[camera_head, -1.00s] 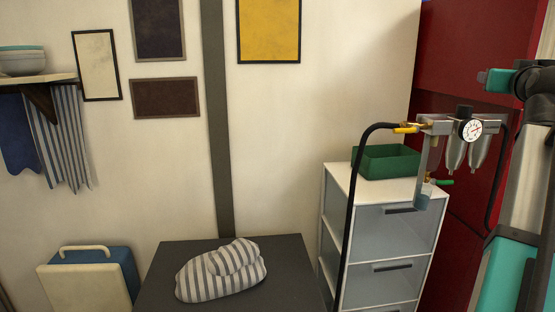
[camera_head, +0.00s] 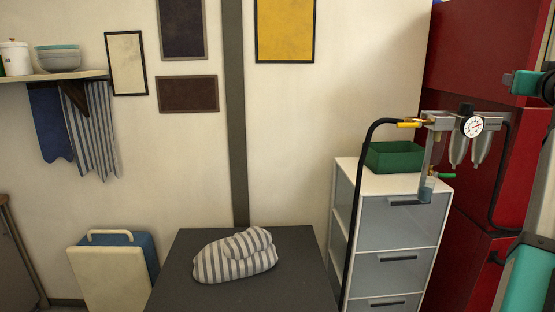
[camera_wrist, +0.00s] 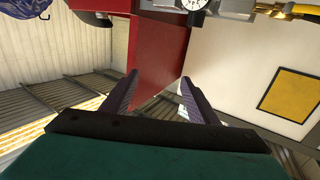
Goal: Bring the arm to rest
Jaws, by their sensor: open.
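My gripper (camera_wrist: 157,92) shows in the wrist view, with its two dark fingers spread apart and nothing between them. Past the fingers are a red cabinet (camera_wrist: 145,60), a pale wall and a ribbed ceiling. The wrist view appears rolled over, with the ceiling low in the picture. In the head view, a teal and grey part of my arm (camera_head: 527,270) stands at the right edge. My gripper is not visible in the head view.
A dark table (camera_head: 290,280) bears a striped cloth bundle (camera_head: 235,257). A drawer unit (camera_head: 400,230) with a green tray (camera_head: 394,157) stands right of it. An air regulator with gauge (camera_head: 472,126) and black hose is near my arm. A cream-blue case (camera_head: 108,275) stands left.

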